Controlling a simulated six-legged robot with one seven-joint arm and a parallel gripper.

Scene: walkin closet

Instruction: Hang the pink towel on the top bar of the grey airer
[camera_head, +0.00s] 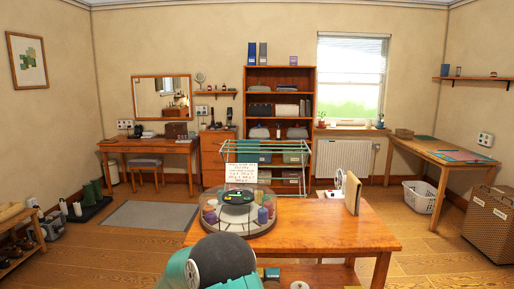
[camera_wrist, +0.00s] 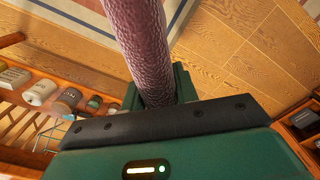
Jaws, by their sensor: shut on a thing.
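The pink towel (camera_wrist: 140,40) is a dusky pink, textured roll in the wrist view. It runs from the top edge down between the green fingers of my gripper (camera_wrist: 157,94), which is shut on it. The towel's far end is out of frame, and I cannot make the towel out in the head view. The airer (camera_head: 265,147), with thin pale grey-teal bars, stands behind the wooden table in the head view. Its top bars look empty. Its lower part is hidden by the table and the things on it. My gripper's fingers do not show in the head view.
A bookcase (camera_head: 280,78) stands behind the airer. Open floor with a grey rug (camera_head: 150,215) lies left.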

